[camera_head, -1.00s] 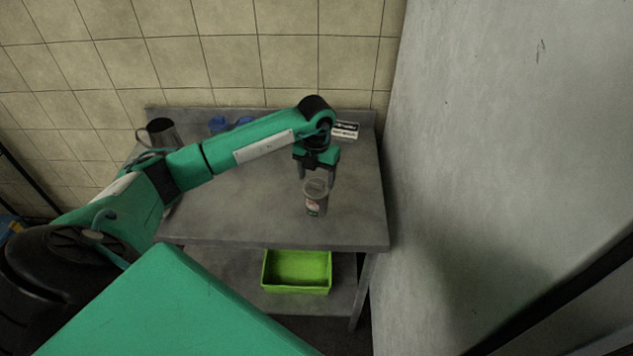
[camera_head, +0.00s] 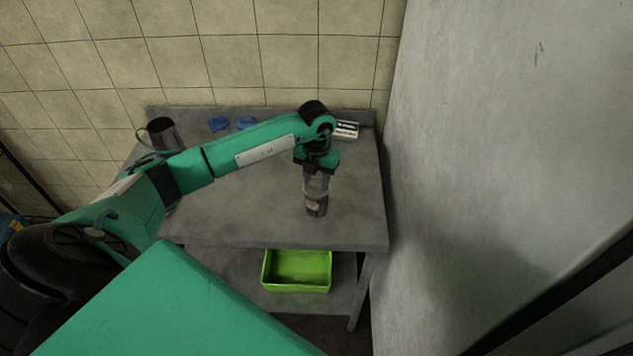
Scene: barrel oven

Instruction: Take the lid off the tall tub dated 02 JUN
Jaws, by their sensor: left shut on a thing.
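A tall clear tub (camera_head: 316,206) with a label stands upright near the front right of the metal table. The date on its label is too small to read. My left gripper (camera_head: 317,184) points down over the tub and is shut on its top, where the lid sits. The fingers and the gripper body hide most of the lid. My right gripper is not in view.
On the metal table (camera_head: 240,210) stand a metal jug (camera_head: 163,133) at the back left, blue objects (camera_head: 219,124) and a small white-and-black box (camera_head: 346,130) at the back. A green bin (camera_head: 297,270) is on the lower shelf. A grey wall panel (camera_head: 480,150) rises at the right.

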